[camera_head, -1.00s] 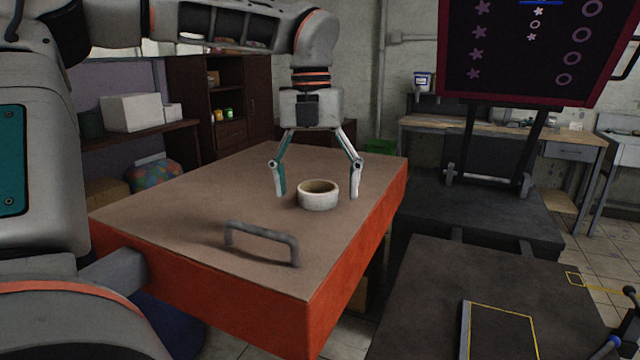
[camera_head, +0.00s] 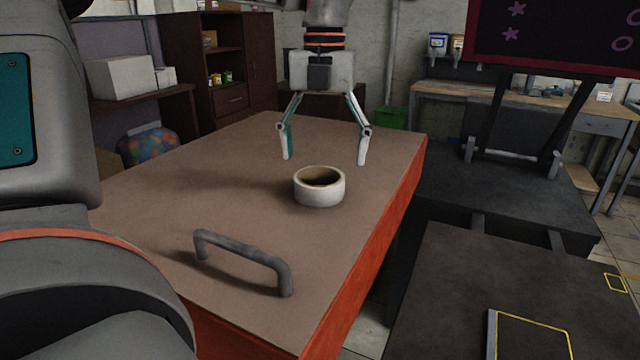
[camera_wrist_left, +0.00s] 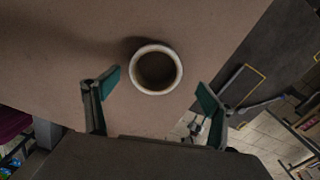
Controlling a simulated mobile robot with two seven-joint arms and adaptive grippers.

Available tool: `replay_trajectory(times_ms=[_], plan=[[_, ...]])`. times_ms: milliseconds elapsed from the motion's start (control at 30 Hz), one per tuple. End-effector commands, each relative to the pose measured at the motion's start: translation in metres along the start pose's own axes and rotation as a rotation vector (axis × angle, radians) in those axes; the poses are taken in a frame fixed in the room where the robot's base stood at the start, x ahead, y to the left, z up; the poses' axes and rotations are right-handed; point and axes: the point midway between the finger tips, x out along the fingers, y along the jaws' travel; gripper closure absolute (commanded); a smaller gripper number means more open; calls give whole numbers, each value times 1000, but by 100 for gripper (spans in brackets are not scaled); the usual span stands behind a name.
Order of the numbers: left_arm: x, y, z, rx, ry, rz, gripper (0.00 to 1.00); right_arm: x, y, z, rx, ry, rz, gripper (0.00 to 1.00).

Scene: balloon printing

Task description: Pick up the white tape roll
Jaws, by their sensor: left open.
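The white tape roll (camera_head: 319,193) lies flat on the brown top of the orange-sided table, its dark hole facing up. In the left wrist view the roll (camera_wrist_left: 180,70) lies ahead of the fingertips, with its centre between them sideways. My left gripper (camera_head: 324,160) points down with its fingers spread wide and empty. Its fingertips show above the roll in the head view, one to each side, and do not touch it. The open fingers also show in the left wrist view (camera_wrist_left: 160,91). My right gripper is out of view.
A grey bar handle (camera_head: 242,262) stands on the tabletop (camera_head: 190,200) nearer to me. The table's right edge is close to the roll. A dark platform (camera_head: 450,285) lies lower on the right. The tabletop left of the roll is clear.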

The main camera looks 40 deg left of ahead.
Motion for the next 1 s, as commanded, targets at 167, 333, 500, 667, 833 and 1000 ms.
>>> replay_trajectory(times_ms=[167,333,500,667,833,1000], plan=[[21,4,-2,1,5,-1,17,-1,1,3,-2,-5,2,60],[45,8,-2,2,2,0,17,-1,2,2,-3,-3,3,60],[55,7,-2,1,2,-1,17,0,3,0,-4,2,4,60],[55,7,-1,0,0,-1,17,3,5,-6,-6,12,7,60],[55,7,-1,0,0,-1,48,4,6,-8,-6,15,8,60],[55,7,-1,1,0,-1,59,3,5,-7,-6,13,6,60]])
